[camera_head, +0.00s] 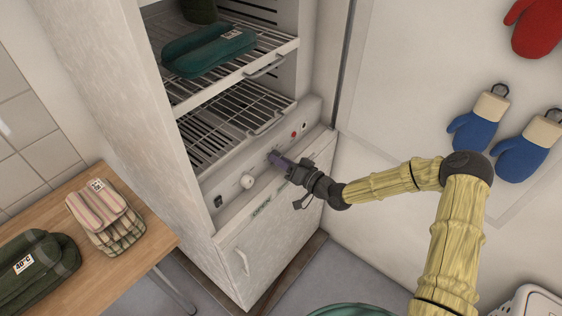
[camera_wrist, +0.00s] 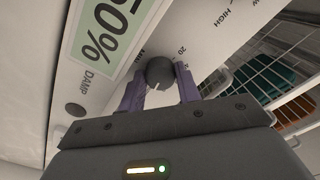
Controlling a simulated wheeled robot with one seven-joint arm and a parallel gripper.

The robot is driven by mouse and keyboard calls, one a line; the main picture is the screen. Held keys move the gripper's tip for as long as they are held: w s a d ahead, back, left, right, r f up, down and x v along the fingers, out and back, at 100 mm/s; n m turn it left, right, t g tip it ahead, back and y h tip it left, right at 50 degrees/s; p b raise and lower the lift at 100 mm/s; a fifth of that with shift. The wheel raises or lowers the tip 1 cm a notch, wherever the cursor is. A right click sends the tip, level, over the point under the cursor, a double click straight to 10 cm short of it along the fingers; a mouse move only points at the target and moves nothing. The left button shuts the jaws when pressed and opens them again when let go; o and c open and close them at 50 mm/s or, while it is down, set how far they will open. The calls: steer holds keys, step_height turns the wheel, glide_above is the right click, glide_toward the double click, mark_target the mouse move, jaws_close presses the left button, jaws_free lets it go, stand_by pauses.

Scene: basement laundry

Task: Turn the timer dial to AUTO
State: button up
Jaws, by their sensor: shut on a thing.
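The timer dial (camera_wrist: 160,71) is a small dark grey round knob on the cabinet's white front panel. In the wrist view my gripper (camera_wrist: 161,77) has one purple finger on each side of it, shut on it. A "20" mark and part of a "MIN" mark show beside the dial; I see no AUTO mark. A small pale line shows on the dial's near edge, but I cannot tell its setting. In the head view my gripper (camera_head: 274,156) is at the panel (camera_head: 228,185) and hides most of the dial.
A white knob (camera_head: 248,181) sits left of my gripper, and a red light (camera_head: 293,134) sits right of it. Above are wire racks (camera_head: 225,125) with a folded teal cloth (camera_head: 208,50). A wooden table (camera_head: 145,240) with folded cloths stands at left. Mitts (camera_head: 475,130) hang at right.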

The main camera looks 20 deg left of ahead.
steer(key=shift+w, duration=0.1)
steer(key=o, duration=1)
steer(key=shift+d, duration=0.15)
steer(key=b+v, duration=0.1)
steer(key=v, duration=1.6)
steer(key=shift+f, duration=0.1)
